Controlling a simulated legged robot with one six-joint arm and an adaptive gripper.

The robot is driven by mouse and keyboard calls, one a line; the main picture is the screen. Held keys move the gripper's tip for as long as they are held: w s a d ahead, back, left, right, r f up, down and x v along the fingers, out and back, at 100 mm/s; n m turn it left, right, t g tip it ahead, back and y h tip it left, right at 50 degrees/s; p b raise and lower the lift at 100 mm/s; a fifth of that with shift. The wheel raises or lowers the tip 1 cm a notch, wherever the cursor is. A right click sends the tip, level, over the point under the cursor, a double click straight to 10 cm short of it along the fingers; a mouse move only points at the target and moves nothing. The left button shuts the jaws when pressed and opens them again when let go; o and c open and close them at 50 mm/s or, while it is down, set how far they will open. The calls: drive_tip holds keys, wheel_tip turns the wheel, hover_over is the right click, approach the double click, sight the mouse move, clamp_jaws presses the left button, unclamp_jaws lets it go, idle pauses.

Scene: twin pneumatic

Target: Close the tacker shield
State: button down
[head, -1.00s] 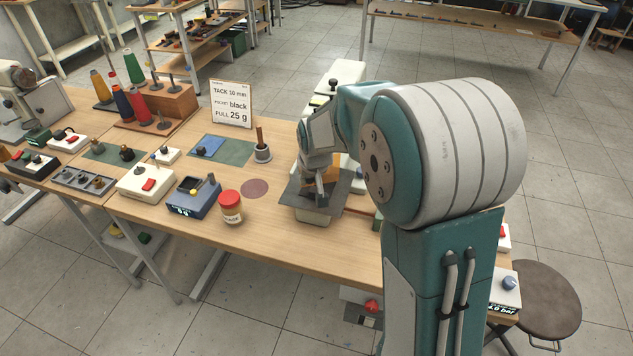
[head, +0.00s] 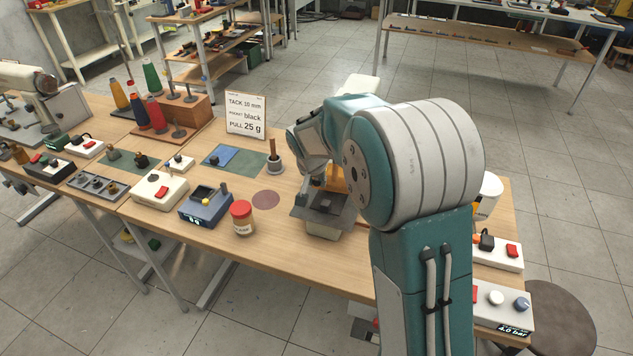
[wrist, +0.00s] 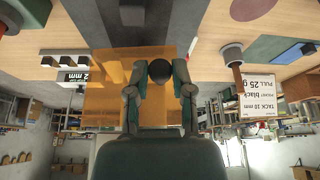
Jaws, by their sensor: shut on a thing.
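The tacker (head: 322,232) stands on the bench in front of my arm, with a grey plate on its front. Its orange see-through shield (head: 338,182) shows partly behind my wrist and arm; it also fills the upper middle of the wrist view (wrist: 105,88). A round black knob (wrist: 160,71) sits in front of the shield in the wrist view. My gripper (wrist: 160,82) has its two fingers around this knob and is shut on it. In the head view my wrist is above the tacker, and the fingertips are hard to make out. The shield's exact angle is unclear.
A red-lidded jar (head: 242,220) and a blue-grey box (head: 206,207) stand left of the tacker. A cup with a wooden handle (head: 274,165) and a sign (head: 246,116) stand behind. Control boxes (head: 502,308) lie at the right, beside my arm.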

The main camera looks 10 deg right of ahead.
idle(0.3)
drive_tip(key=c, duration=0.5)
unclamp_jaws()
drive_tip(key=shift+a, duration=0.1)
drive_tip(key=shift+r, duration=0.1)
drive_tip(key=v, duration=1.1)
drive_tip(key=shift+r, duration=0.3)
drive_tip(key=shift+s+a, duration=0.1)
drive_tip(key=shift+s, duration=0.05)
